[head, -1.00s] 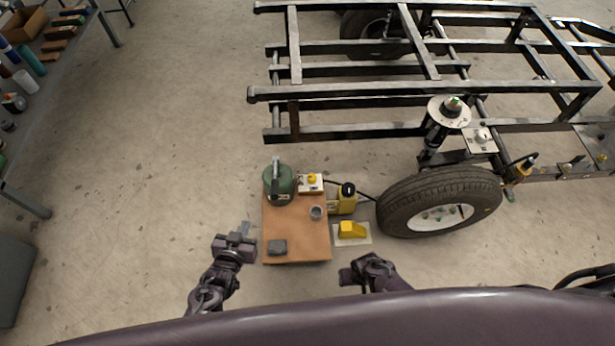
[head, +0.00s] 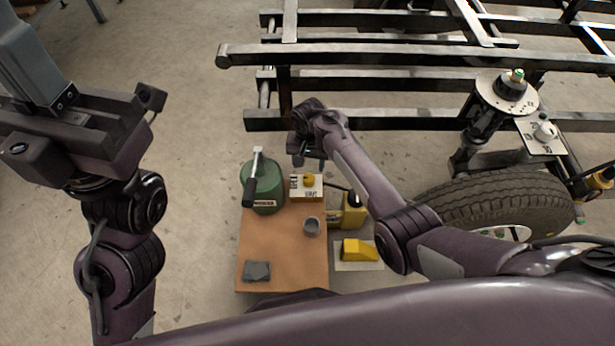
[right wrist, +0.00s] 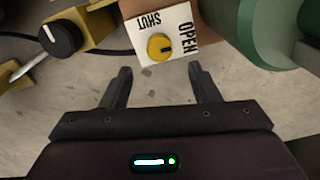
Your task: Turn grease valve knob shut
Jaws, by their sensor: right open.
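The yellow grease valve knob (head: 309,180) sits on a white plate (head: 297,193) beside the green grease canister (head: 266,189). In the right wrist view the knob (right wrist: 159,46) has a dark mark on its right side, towards the word OPEN; SHUT is printed on the left of the plate (right wrist: 143,30). My right gripper (head: 309,164) is above and just behind the knob in the head view. Its fingers (right wrist: 160,70) are apart and empty, and the knob lies just beyond their tips. My left gripper (head: 75,115) is raised at the left, away from the valve; its jaw gap is unclear.
A yellow unit (head: 347,216) with a black knob (right wrist: 61,38) stands beside the valve. A yellow wedge (head: 359,250), the tyre (head: 490,207) and frame rails lie to the right and behind.

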